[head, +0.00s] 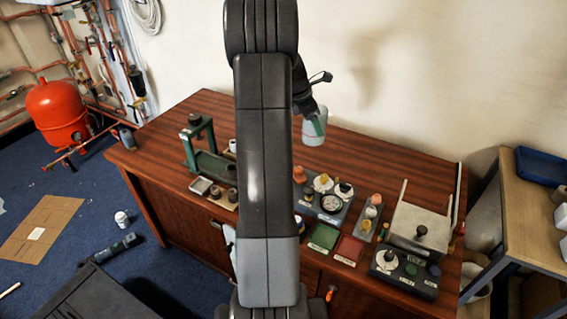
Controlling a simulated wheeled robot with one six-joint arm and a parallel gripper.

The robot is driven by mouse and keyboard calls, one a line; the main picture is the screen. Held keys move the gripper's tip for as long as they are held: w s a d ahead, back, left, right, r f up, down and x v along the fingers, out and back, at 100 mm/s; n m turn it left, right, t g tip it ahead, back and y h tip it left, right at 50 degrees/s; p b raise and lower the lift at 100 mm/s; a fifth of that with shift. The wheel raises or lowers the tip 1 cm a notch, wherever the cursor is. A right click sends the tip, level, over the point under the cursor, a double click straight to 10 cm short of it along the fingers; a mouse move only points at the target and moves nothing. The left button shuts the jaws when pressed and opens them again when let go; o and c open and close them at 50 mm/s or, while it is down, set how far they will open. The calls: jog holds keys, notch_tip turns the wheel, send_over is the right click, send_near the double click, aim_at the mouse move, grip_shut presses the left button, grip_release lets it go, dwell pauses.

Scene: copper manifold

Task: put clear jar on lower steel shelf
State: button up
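A pale, translucent jar (313,135), which looks like the clear jar, hangs upright at my gripper (316,121), over the back of the wooden bench. My gripper appears shut around its upper part; the fingers are small here and partly hidden. My arm covers the middle of the view. I cannot clearly make out a lower steel shelf; a shelf unit (520,215) with a wooden top stands at the right edge, and its lower level is mostly out of view.
The bench (165,130) carries a green stand (207,160), a dial gauge box (331,203), green and red trays, and a weighing device (420,225). A blue tray (541,166) lies on the shelf unit. A red tank (57,112) and pipes stand left.

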jog(key=f, duration=0.1)
jog(key=b, duration=0.1)
jog(key=f, duration=0.1)
jog(key=shift+w+d+f, duration=0.25)
jog(key=shift+w+f, duration=0.1)
notch_tip(320, 180, down, 9)
jog(key=shift+f+b, duration=0.2)
jog(key=shift+b, duration=0.5)
jog(key=shift+f, duration=0.2)
jog(key=o, duration=1.3)
jog(key=shift+r, duration=0.15)
